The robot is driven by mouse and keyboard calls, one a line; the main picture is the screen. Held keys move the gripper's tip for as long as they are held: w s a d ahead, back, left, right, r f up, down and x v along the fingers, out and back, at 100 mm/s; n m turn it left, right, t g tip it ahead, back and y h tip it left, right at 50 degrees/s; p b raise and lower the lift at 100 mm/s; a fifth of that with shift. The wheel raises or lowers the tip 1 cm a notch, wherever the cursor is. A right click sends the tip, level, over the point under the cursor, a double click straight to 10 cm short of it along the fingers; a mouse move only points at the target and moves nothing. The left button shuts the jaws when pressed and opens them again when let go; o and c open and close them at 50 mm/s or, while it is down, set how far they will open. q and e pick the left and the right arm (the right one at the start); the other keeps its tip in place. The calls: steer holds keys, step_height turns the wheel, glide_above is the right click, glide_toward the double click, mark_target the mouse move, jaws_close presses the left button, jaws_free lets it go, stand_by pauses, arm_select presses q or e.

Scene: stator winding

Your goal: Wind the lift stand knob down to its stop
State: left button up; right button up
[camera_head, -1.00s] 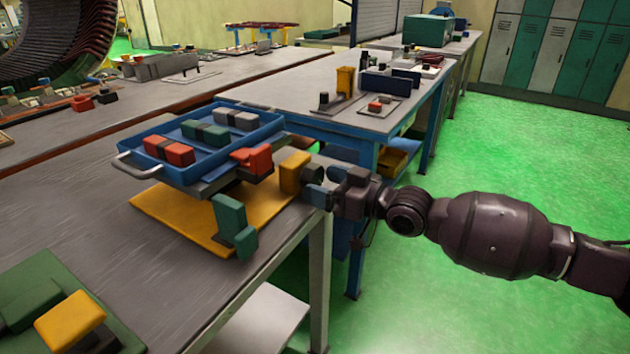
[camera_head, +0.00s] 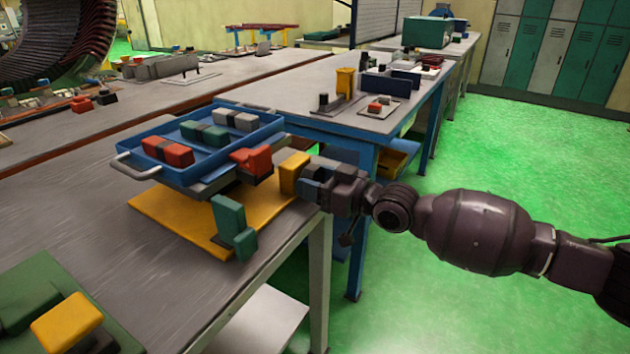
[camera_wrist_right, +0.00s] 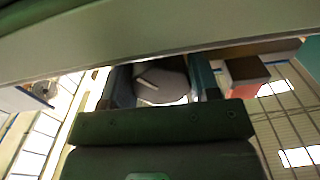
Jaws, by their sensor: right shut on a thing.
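The lift stand has a yellow base plate (camera_head: 165,215) on the near table and carries a blue tray (camera_head: 262,134) with red, green and grey blocks. The knob (camera_wrist_right: 160,80) shows in the right wrist view as a dark grey round face with a white line, between my two fingers. My right gripper (camera_head: 309,178) is shut on it at the stand's right side, by the table edge. In the head view the knob is hidden by the gripper and a yellow block (camera_head: 293,172). My left gripper is not in view.
A green upright piece (camera_head: 232,222) and a red piece (camera_head: 252,158) are at the stand's front and right. A yellow block (camera_head: 66,320) is on a green mat at lower left. A blue-framed table (camera_head: 345,130) is behind. The near table's middle is clear.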

steer(key=shift+n, duration=0.9)
steer(key=n, duration=0.3)
steer(key=shift+d+r+p, duration=0.1)
steer(key=shift+r+p, duration=0.05)
steer(key=shift+p, duration=0.15)
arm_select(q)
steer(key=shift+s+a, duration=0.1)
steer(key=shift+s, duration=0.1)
arm_select(e)
steer(key=shift+w+n, duration=0.1)
steer(key=shift+n, duration=0.4)
steer(key=o, duration=0.9)
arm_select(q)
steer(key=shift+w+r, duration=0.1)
